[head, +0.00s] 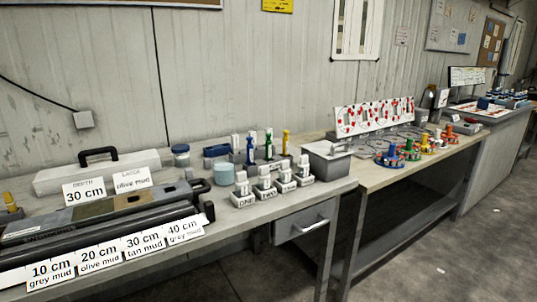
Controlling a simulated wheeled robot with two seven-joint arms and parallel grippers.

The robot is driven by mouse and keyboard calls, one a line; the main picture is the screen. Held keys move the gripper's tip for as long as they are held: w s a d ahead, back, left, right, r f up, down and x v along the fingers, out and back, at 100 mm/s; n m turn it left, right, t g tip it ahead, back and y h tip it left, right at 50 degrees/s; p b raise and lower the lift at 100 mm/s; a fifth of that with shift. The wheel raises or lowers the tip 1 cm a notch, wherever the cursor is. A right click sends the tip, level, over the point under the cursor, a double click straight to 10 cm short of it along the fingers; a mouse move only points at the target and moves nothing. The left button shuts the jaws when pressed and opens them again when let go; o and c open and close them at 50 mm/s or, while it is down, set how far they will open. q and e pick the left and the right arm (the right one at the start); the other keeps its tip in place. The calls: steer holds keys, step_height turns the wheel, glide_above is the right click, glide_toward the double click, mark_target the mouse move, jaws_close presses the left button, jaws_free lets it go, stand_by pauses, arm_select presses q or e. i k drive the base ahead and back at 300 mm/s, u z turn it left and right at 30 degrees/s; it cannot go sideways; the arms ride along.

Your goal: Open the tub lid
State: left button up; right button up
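Neither gripper shows in the head view. A grey metal tub (327,161) stands at the right end of the near bench. A flat lid lies across its top, and a small light piece sticks up near the lid's right side. I cannot tell whether the lid is fully seated. A round pale teal tub (224,174) stands further left, with a flat top. A round jar with a dark blue lid (180,149) stands behind it near the wall. The pictures do not settle which one is the task's tub.
Labelled white blocks (265,188) holding small vials stand left of the grey tub. A long core liner (100,240) with depth cards lies at the bench's left. A drawer (305,220) is under the bench. A second bench (380,176) holds coloured round stands.

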mark_target(327, 150)
steer(key=z, duration=0.1)
steer(key=i, duration=1.15)
steer(key=z, duration=0.15)
